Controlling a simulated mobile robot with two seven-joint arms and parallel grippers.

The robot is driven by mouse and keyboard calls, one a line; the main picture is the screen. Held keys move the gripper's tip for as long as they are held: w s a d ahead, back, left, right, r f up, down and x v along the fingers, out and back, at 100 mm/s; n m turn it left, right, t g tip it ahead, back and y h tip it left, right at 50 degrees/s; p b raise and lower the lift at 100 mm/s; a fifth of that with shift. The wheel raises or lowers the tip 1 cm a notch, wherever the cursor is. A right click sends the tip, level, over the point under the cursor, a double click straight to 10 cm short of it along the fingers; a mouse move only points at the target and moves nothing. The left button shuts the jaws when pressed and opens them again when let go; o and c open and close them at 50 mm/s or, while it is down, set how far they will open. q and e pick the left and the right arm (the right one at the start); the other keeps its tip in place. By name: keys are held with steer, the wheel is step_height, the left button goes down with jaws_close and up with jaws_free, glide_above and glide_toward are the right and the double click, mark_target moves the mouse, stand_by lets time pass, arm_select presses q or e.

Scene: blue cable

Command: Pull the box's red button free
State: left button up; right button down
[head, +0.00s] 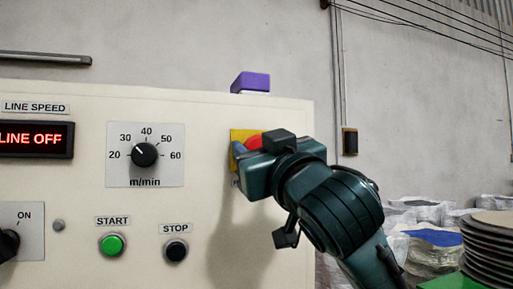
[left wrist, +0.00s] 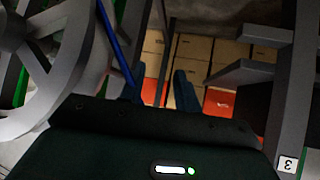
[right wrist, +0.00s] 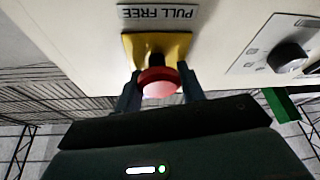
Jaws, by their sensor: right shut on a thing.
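The red button (head: 254,142) sits on a yellow plate (head: 236,134) near the right edge of the cream control box (head: 60,183). In the right wrist view the red button (right wrist: 159,84) stands out from its yellow plate (right wrist: 177,45) on a dark stem, beside a "PULL FREE" label (right wrist: 158,13). My right gripper (head: 247,153) is shut on the red button, one finger on each side of it, and partly hides it in the head view. My left gripper (left wrist: 158,92) shows only in the left wrist view, with its fingers apart and nothing between them.
The box front also carries a speed dial (head: 145,155), a green start button (head: 112,244) and a black stop button (head: 176,250). A purple block (head: 250,81) is on the top edge. Stacked dark discs (head: 490,250) stand at right. Grey frame parts surround my left gripper.

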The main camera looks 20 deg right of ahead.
steer(key=shift+s, duration=0.45)
steer(key=c, duration=1.3)
jaws_free()
steer(key=o, duration=0.3)
steer(key=shift+s, duration=0.2)
steer(key=shift+o, duration=0.7)
steer(key=shift+w, duration=0.15)
arm_select(q)
steer(key=shift+w+d+f+t+h+b, duration=0.25)
steer(key=shift+d+f+b, duration=0.35)
steer(key=shift+b, duration=1.65)
arm_select(e)
steer(key=v, duration=1.3)
